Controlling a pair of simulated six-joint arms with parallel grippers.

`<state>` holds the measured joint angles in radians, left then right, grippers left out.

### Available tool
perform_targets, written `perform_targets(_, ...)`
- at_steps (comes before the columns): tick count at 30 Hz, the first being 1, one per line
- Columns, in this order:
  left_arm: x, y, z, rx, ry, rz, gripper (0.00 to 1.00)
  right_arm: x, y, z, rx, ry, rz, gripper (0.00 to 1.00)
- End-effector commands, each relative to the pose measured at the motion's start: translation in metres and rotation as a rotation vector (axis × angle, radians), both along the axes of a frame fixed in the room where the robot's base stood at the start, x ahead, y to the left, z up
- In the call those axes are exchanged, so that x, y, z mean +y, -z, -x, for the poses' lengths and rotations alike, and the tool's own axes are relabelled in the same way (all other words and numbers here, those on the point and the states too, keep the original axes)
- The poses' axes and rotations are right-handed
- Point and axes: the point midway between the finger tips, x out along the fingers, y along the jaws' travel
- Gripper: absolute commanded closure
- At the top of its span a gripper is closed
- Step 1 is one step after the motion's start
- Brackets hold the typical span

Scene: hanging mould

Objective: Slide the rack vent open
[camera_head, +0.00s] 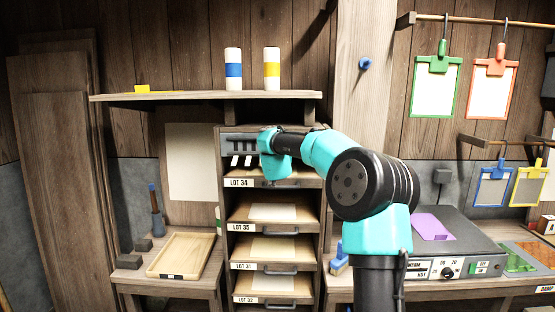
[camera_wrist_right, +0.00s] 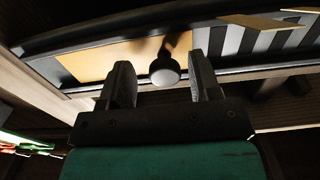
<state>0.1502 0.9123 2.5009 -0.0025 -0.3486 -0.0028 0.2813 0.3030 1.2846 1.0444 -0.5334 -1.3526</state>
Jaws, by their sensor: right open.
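The rack (camera_head: 322,225) stands in the middle of the head view, with labelled drawers below. Its vent (camera_head: 240,145) is a dark slotted panel at the top, partly hidden by my right arm. In the right wrist view, the vent shows light and dark stripes (camera_wrist_right: 262,42) at the right and a tan panel (camera_wrist_right: 120,62) at the left. A round pale knob (camera_wrist_right: 165,72) sits between the open fingers of my right gripper (camera_wrist_right: 162,66). No finger clearly touches it. In the head view, my right gripper's fingers are hidden. My left gripper is out of view.
A wooden tray (camera_head: 181,255) lies on the left bench. A hot plate (camera_head: 445,245) stands on the right bench, beside my arm.

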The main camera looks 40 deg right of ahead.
Motion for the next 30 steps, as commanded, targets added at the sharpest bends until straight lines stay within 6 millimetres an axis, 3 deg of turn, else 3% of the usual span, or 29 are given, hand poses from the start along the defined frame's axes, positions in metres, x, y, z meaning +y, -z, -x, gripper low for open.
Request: perform_targets(30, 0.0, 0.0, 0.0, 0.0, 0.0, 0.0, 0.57, 0.112, -0.001, 0.114, -0.001, 0.001, 0.001, 0.43)
